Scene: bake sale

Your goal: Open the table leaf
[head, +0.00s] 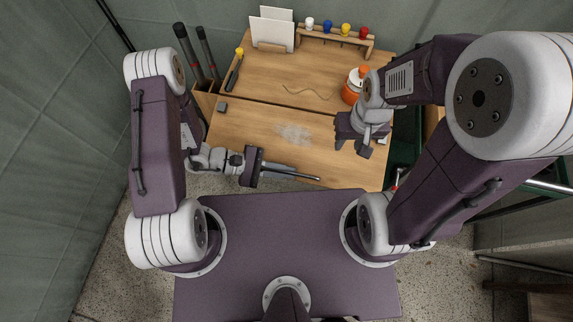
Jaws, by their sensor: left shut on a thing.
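The wooden table (262,83) stands in front of me. A dark seam crosses it, and the table leaf (248,122) is the front section, lying about level with the back section. A pale, powdery patch (293,134) marks the leaf. My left gripper (292,171) is at the leaf's front edge, its slim fingers pointing right, shut on the table leaf; the exact contact is hard to see. My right gripper (370,145) is over the leaf's right end, near the seam. Its fingers are small and partly hidden, so their opening is unclear.
An orange-capped bottle (355,86) and a thin cord (305,91) are on the back section. A rack with coloured knobs (337,37) and white cards (271,29) stand at the back. Dark-handled tools (187,48) rise at the left. A small grey block (222,107) sits near the seam.

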